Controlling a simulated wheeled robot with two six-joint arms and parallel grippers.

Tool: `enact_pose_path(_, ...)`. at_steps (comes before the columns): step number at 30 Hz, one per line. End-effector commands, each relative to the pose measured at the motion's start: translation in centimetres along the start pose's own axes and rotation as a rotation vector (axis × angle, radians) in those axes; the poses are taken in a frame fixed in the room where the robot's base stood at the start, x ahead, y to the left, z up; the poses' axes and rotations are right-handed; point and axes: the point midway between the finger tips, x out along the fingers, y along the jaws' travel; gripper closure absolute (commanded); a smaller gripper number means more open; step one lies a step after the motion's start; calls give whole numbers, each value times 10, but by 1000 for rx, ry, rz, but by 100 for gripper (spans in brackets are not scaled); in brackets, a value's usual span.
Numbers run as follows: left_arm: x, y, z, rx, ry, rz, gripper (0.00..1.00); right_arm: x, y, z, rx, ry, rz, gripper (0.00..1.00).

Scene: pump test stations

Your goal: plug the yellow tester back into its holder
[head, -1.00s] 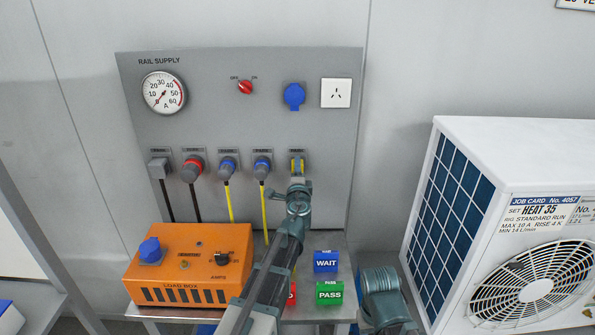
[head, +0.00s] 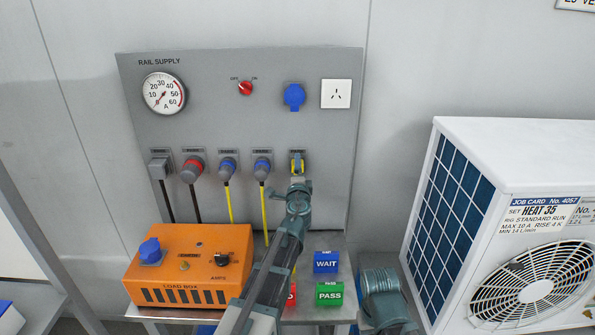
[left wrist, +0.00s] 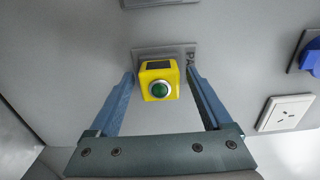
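The yellow tester (left wrist: 158,80), a small block with a green round button and a dark window, sits against its grey holder plate on the panel in the left wrist view. It also shows at the right end of the lower socket row in the head view (head: 297,164). My left gripper (left wrist: 160,73) is open, with one blue finger on each side of the tester and a small gap at both sides. In the head view my left gripper (head: 297,172) reaches up to the panel and partly hides the tester.
The grey panel (head: 205,125) has several plugs with cables left of the tester, plus a blue socket (head: 294,97) and a white outlet (head: 336,93) above. An orange load box (head: 190,270), a blue WAIT block (head: 326,262) and a green PASS block (head: 329,294) stand below.

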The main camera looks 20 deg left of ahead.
Motion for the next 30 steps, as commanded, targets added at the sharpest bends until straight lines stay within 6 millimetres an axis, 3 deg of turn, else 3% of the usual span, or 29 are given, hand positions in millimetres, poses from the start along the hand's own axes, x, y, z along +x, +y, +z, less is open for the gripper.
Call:
enact_pose_path(10,-1,0,0,0,0,0,11,0,0,0,0,0,0,56)
enact_pose_path(16,-14,0,0,0,1,0,11,0,0,0,0,0,0,56)
enact_pose_path(23,-51,0,1,0,2,0,11,0,0,0,0,0,0,56)
enact_pose_path(30,-104,0,1,0,2,0,11,0,0,0,0,0,0,56)
